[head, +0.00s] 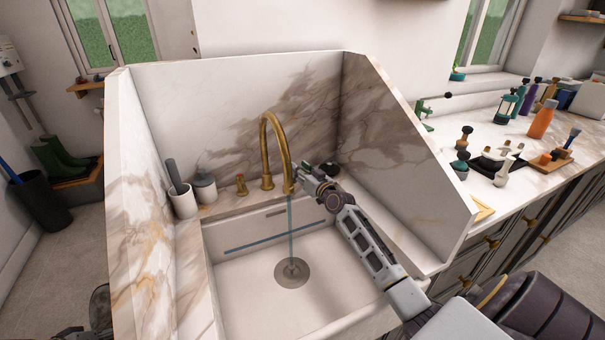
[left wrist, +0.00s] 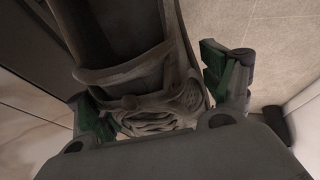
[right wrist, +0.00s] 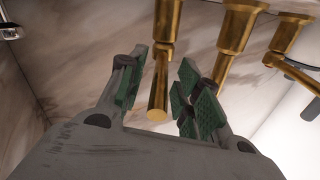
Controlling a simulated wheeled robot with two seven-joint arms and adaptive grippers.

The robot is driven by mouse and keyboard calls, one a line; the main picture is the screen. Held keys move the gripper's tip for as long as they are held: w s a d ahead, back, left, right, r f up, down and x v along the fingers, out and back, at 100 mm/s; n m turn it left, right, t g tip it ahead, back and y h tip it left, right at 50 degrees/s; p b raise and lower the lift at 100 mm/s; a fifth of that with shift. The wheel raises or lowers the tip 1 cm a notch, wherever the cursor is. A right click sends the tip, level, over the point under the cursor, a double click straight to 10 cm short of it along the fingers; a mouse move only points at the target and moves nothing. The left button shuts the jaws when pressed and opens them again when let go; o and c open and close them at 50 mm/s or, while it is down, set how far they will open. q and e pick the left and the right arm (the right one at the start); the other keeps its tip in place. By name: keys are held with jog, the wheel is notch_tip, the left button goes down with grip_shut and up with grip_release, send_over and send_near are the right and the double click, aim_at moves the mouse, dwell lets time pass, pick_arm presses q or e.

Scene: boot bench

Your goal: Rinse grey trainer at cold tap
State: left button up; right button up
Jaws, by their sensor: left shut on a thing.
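The grey trainer (left wrist: 150,75) fills the left wrist view, its laces and mesh between the fingers. My left gripper (left wrist: 160,108) is shut on it. In the head view only dark parts show at the lower left, outside the sink. The gold tap (head: 267,145) arches over the white sink (head: 250,285), and a thin blue stream of water (head: 290,230) falls from it to the drain. My right gripper (head: 311,180) is beside the spout. In the right wrist view its fingers are open on either side of a gold tap lever (right wrist: 157,105), with visible gaps.
Tall marble walls (head: 150,220) enclose the sink's back and sides. A gold handle (head: 241,184), a lidded jar (head: 205,188) and a cup (head: 183,203) stand on the left of the back ledge. Bottles, including an orange one (head: 542,120), crowd the right counter. The basin is clear.

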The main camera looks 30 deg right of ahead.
jog(key=shift+s, duration=0.15)
jog(key=s, duration=1.1)
jog(key=shift+s, duration=0.35)
dwell(0.3)
jog(key=shift+d, duration=0.1)
pick_arm(q)
jog(key=shift+r, duration=0.1)
dwell(0.6)
notch_tip(320, 180, up, 21)
jog(key=p, duration=2.1)
pick_arm(e)
notch_tip(320, 180, up, 21)
pick_arm(q)
jog(key=shift+r+p, duration=0.45)
jog(key=shift+p, duration=0.1)
pick_arm(e)
jog(key=shift+r, duration=0.5)
